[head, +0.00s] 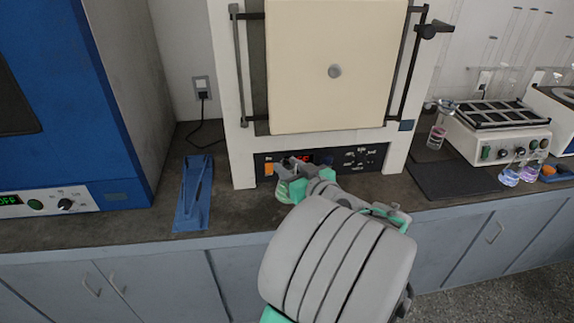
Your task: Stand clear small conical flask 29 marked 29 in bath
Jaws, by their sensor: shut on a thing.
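My gripper (291,170) is in front of the lower panel of the furnace, above the bench. It is shut on a small clear flask (282,190) with a greenish tint at its bottom. The flask looks roughly upright; my own arm hides part of it, and no mark 29 can be read. I cannot tell for certain which unit is the bath. A white unit with a dark rack on top (497,133) stands at the right, and another white unit (561,117) is cut off by the right edge.
A furnace (335,35) with a cream door stands behind my gripper. A blue oven (60,90) and a blue tray (194,205) are at the left. A flask with pinkish liquid (437,134) stands near a dark mat (450,180). Blue (510,175) and purple (530,172) flasks stand at the right.

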